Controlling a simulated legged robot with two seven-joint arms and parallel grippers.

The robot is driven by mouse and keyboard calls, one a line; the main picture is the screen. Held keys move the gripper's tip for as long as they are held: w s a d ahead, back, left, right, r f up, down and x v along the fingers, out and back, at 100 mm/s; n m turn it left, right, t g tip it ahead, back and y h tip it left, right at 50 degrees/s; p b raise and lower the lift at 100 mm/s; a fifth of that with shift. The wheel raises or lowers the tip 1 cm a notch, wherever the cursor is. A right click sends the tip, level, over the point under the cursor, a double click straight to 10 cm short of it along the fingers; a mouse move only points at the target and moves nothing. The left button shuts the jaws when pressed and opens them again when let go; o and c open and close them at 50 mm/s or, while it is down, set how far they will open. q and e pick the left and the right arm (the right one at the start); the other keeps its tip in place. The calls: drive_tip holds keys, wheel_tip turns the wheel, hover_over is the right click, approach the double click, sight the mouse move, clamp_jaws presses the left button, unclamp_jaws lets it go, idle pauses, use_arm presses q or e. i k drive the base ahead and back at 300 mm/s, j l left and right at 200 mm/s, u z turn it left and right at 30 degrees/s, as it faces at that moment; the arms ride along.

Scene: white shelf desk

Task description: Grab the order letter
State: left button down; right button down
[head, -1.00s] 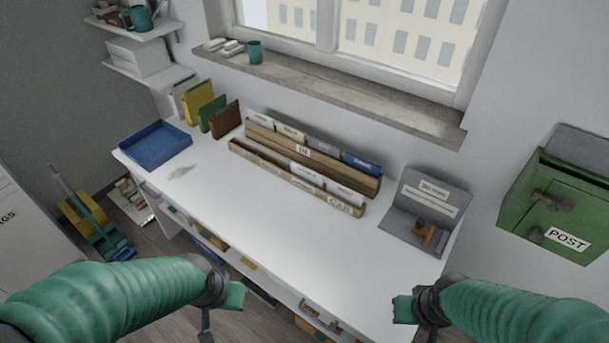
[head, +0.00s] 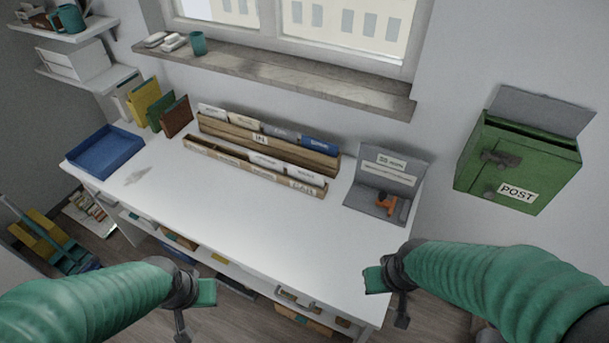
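A two-tier wooden letter rack (head: 262,160) stands at the back of the white desk (head: 220,215). Its rear tier has an "IN" label and holds several pale envelopes or cards (head: 246,122) and a blue one (head: 318,144). White envelopes (head: 303,174) stand in the front tier. The small print is unreadable, so I cannot tell which is the order letter. My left gripper (head: 196,305) is low in front of the desk, apart from the letters. My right gripper (head: 388,294) is near the desk's front right edge. Neither visibly holds anything; finger opening is unclear.
A blue tray (head: 105,152) and upright folders (head: 160,108) are at the desk's left. A grey stand with an orange-handled item (head: 388,203) is at its right. A green POST box (head: 510,165) hangs on the right wall. The desk's middle is clear.

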sight(274, 165)
drive_tip(key=i+j+u, duration=0.35)
drive_tip(key=i+j, duration=0.2)
drive_tip(key=i+j+u, duration=0.35)
drive_tip(key=i+j, duration=0.2)
drive_tip(key=i, duration=0.1)
